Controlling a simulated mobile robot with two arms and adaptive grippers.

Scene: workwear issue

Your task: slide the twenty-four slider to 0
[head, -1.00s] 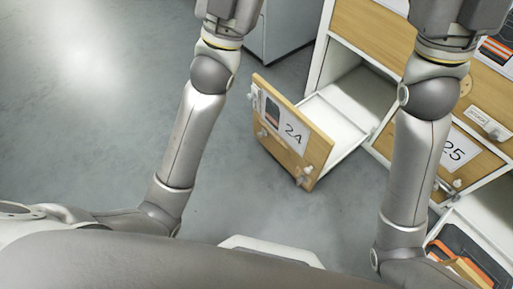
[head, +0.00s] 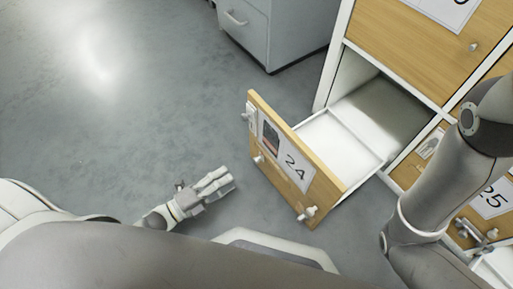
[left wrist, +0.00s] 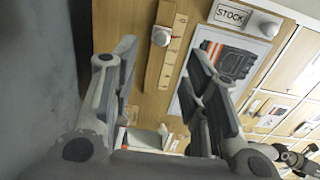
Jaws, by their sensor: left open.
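The drawer marked 24 (head: 325,190) stands pulled out, its wooden front facing lower left. A small white knob (head: 258,158), which looks like the slider's, is near the left end of the front's lower edge. In the left wrist view the white slider knob (left wrist: 161,36) sits near the upper end of a slotted wooden strip (left wrist: 170,60). My left gripper (head: 230,182) is open and empty, left of the drawer front and apart from it. In the left wrist view its open fingers (left wrist: 165,75) straddle the strip's line of sight. The marks on the strip are too small to read.
A STOCK label (left wrist: 231,14) and a picture card (left wrist: 215,65) are beside the strip. Another white knob (head: 308,212) is at the front's lower right corner. A grey cabinet (head: 265,35) stands behind. The floor on the left is clear. My right arm crosses the right side.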

